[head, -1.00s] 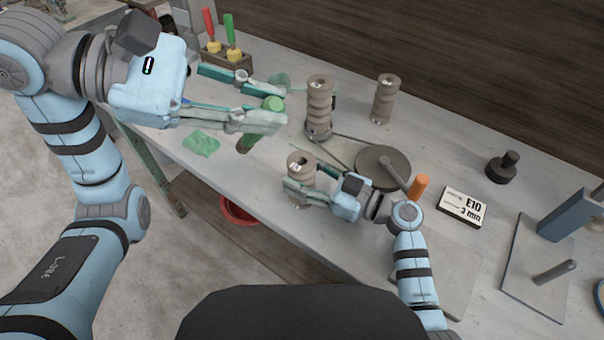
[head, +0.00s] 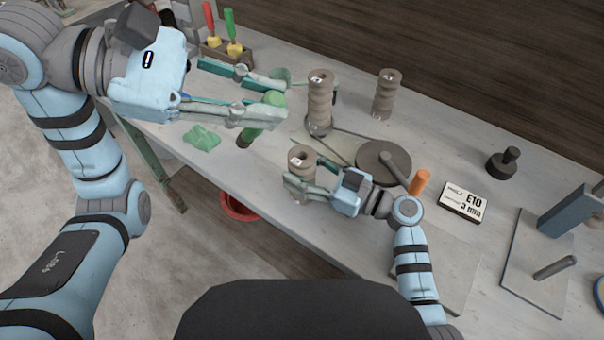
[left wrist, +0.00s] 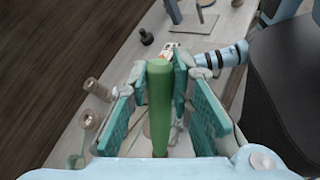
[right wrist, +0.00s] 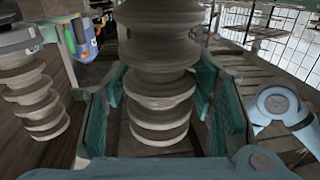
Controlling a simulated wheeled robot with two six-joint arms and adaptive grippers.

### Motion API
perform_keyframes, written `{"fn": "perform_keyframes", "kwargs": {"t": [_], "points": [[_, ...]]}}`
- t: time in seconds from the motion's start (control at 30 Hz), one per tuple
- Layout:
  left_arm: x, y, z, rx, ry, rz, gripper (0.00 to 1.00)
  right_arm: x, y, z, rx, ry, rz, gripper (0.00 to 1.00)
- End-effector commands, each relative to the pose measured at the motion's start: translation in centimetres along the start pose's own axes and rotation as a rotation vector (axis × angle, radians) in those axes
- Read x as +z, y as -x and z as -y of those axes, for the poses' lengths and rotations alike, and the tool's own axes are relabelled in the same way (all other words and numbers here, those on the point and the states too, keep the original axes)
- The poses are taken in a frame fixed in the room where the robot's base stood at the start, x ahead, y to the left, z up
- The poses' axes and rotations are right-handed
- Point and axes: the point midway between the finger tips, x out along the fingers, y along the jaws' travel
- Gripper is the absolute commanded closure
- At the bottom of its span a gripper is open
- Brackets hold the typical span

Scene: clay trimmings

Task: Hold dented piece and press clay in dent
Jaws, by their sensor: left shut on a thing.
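My left gripper (head: 268,98) is shut on a green rod (head: 251,134) and holds it above the table. In the left wrist view the green rod (left wrist: 158,105) stands between the two pads. My right gripper (head: 300,187) has its fingers on both sides of a short, ribbed, grey-brown clay piece (head: 300,155). In the right wrist view this piece (right wrist: 160,110) fills most of the space between the pads; firm contact is unclear. No dent can be made out. A green clay lump (head: 201,138) lies on the table, left of the rod.
A taller ribbed column (head: 319,100) stands just behind the short piece, and another (head: 386,95) farther right. A dark disc (head: 383,163), an orange cylinder (head: 420,182) and a labelled box (head: 462,203) lie to the right. A holder (head: 228,52) with colored-handled tools is at the back left.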

Motion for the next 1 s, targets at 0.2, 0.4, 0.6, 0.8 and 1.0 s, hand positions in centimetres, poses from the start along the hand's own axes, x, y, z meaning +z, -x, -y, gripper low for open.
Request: {"fn": "perform_keyframes", "kwargs": {"t": [0.2,0.4,0.6,0.8,1.0], "points": [[0.0,0.0,0.0,0.000,0.000,0.000,1.00,0.0,0.0,0.0,0.000,0.001,0.000,0.28],[0.0,0.0,0.0,0.000,0.000,0.000,1.00,0.0,0.2,0.0,0.001,0.001,0.000,0.28],[0.0,0.0,0.0,0.000,0.000,0.000,1.00,0.2,3.5,0.0,0.001,0.003,0.005,0.28],[0.0,0.0,0.0,0.000,0.000,0.000,1.00,0.1,7.1,0.0,0.001,0.001,0.003,0.28],[0.0,0.0,0.0,0.000,0.000,0.000,1.00,-0.1,7.5,0.0,0.001,0.001,-0.001,0.28]]}}
